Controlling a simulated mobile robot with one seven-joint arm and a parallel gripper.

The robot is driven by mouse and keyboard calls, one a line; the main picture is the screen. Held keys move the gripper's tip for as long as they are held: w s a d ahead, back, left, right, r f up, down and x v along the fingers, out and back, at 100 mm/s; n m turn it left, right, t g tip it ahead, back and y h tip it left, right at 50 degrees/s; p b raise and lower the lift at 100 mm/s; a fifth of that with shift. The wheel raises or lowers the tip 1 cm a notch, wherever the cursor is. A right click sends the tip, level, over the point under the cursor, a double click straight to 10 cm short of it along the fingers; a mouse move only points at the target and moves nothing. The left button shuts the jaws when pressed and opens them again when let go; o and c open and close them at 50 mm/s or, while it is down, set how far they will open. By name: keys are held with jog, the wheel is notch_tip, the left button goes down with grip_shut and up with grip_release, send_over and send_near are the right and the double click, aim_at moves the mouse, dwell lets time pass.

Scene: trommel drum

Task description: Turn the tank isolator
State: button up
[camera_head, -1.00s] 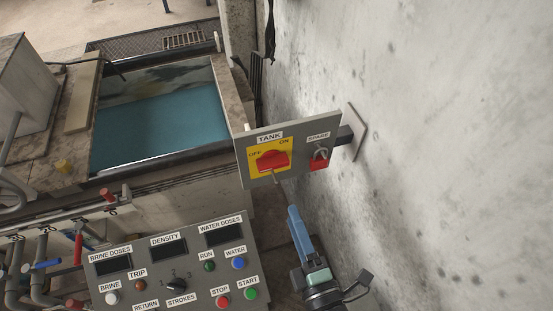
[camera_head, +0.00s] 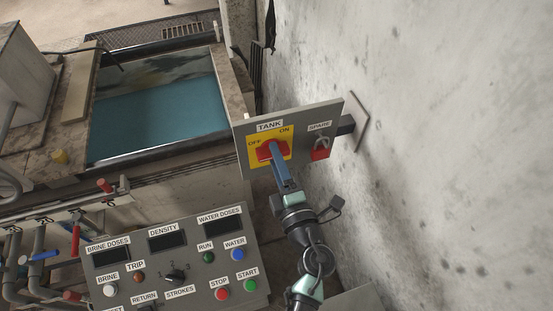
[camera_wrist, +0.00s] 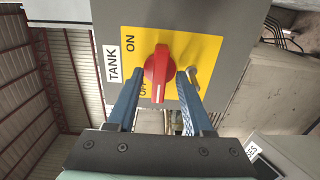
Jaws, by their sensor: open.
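The tank isolator is a red rotary handle (camera_head: 268,149) on a yellow plate marked OFF and ON, on a grey panel (camera_head: 244,165) labelled TANK. In the wrist view the handle (camera_wrist: 157,68) has its white mark at the end by the OFF label. My gripper (camera_head: 274,150) is at the handle. In the wrist view its two blue fingers (camera_wrist: 161,78) are open, one on each side of the handle's marked end, with gaps visible. A small metal pin (camera_wrist: 192,74) stands on the plate by the right fingertip. In the head view my fingers cover part of the handle.
A SPARE switch (camera_head: 320,149) with a red body and a metal ring sits right of the isolator. The concrete wall (camera_head: 440,130) is close on the right. A control console (camera_head: 190,240) with buttons stands below left. A tank of blue-green water (camera_head: 155,120) lies behind.

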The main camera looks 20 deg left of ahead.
grip_shut()
jog(key=shift+r+m+p, duration=0.1)
jog(key=shift+m+p, duration=0.2)
jog(key=shift+p, duration=0.2)
jog(key=m+p, duration=0.2)
jog(key=p, duration=0.1)
jog(key=shift+r+m, duration=0.15)
jog(key=shift+m, duration=0.15)
jog(key=m+p, duration=0.5)
jog(key=shift+m, duration=0.3)
jog(key=m+p, duration=0.2)
jog(key=m, duration=0.2)
jog(key=shift+p, duration=0.3)
jog(key=m, duration=0.1)
jog(key=m+p, duration=0.1)
jog(key=m, duration=0.3)
jog(key=shift+f+p, duration=0.25)
jog(key=shift+p, duration=0.1)
